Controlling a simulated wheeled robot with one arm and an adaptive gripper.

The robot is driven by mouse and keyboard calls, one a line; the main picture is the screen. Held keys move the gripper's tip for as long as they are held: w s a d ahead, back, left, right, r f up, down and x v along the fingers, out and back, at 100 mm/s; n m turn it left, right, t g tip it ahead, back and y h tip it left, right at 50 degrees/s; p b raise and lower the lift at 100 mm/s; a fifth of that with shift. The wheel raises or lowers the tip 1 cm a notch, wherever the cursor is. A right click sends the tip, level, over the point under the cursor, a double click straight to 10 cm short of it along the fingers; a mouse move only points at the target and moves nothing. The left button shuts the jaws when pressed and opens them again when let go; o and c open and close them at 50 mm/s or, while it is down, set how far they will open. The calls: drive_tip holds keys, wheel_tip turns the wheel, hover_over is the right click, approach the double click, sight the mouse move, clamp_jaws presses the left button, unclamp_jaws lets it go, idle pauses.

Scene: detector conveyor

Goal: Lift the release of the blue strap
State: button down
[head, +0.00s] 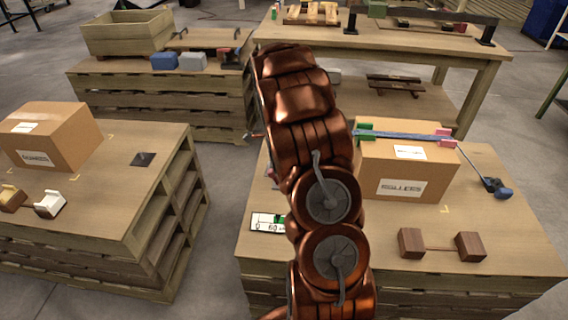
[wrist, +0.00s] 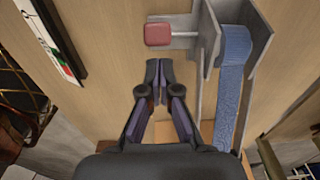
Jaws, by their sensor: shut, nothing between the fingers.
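The blue strap (head: 405,135) runs across the top of a cardboard box (head: 400,175) on the right-hand table, between a green and a pink corner piece. In the wrist view the strap (wrist: 232,85) lies in a grey metal bracket (wrist: 207,45). A red pad (wrist: 158,34) on a thin pale rod sticks out left from this bracket; it looks like the release. My gripper (wrist: 159,80) is shut and empty, its tips just below the red pad in the picture, seemingly apart from it. In the head view my arm hides the gripper and most of the bracket.
A printed card (head: 267,222) lies left of my arm; it also shows in the wrist view (wrist: 52,35). A black piece with a blue knob (head: 503,193) and two brown blocks (head: 440,244) are on the right. Another box (head: 48,137) stands on the left table.

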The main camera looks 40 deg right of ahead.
drive_tip(key=shift+r, duration=0.1)
drive_tip(key=shift+r, duration=0.7)
wheel_tip(320, 180, up, 10)
drive_tip(key=w+a+p, duration=0.1)
drive_tip(key=p, duration=0.1)
drive_tip(key=shift+w+a+p, duration=0.15)
drive_tip(key=shift+w+p, duration=0.1)
drive_tip(key=shift+p, duration=0.15)
drive_tip(key=shift+f, duration=0.1)
idle(0.7)
